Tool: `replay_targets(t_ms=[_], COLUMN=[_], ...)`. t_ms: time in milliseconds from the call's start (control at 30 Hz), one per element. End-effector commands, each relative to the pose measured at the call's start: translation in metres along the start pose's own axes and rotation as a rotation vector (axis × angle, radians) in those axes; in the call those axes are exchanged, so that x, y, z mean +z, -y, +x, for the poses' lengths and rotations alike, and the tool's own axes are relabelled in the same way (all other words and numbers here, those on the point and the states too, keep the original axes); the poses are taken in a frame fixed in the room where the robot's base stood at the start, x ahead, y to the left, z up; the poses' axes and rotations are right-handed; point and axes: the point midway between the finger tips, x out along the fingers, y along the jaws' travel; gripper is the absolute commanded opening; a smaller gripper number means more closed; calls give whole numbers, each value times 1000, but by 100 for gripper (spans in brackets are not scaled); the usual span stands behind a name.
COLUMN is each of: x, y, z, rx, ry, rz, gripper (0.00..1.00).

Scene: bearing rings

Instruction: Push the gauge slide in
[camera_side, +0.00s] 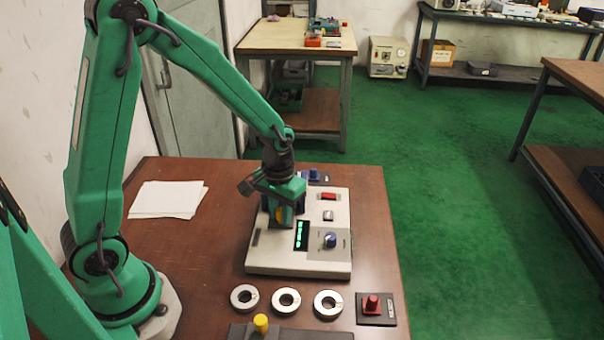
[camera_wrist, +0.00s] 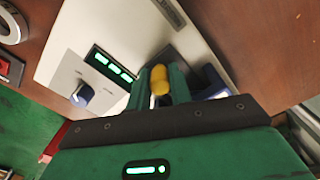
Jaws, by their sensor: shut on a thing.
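The gauge is a pale grey box (camera_side: 290,263) on the brown table, with a green-lit display (camera_side: 302,235) and a blue knob (camera_side: 330,240). My gripper (camera_side: 285,222) is over the box's left part, pointing down. A yellow knob (camera_wrist: 160,80) on a pale stem sits between my green fingers in the wrist view. My gripper is shut on this yellow knob. The knob's lower part and the slide beneath it are hidden by the fingers, so I cannot tell how far in the slide is. The display (camera_wrist: 110,65) also shows in the wrist view.
Three metal rings (camera_side: 286,300) lie in a row in front of the box. A dark block with another yellow knob (camera_side: 261,323) is at the front edge. A red button (camera_side: 372,304) on a dark plate is at front right. White papers (camera_side: 167,199) lie at back left.

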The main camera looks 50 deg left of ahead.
Motion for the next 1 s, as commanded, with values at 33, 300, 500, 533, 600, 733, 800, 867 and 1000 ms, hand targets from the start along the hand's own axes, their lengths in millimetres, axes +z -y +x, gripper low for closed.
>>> replay_targets(t_ms=[33, 300, 500, 533, 600, 733, 800, 867, 1000], x=[-4, -6, -7, -7, -8, -7, -7, -7, -6], y=[1, 3, 4, 4, 4, 4, 4, 4, 3], z=[-2, -2, -1, -1, -1, -1, -1, -1, 0], rx=[3, 4, 3, 3, 3, 3, 3, 2, 2], ry=[-12, -14, -12, -12, -12, -11, -11, -10, -7], rz=[-6, -9, -10, -10, -10, -10, -10, -9, -7], gripper=[4, 5, 6, 6, 7, 7, 35, 35, 35])
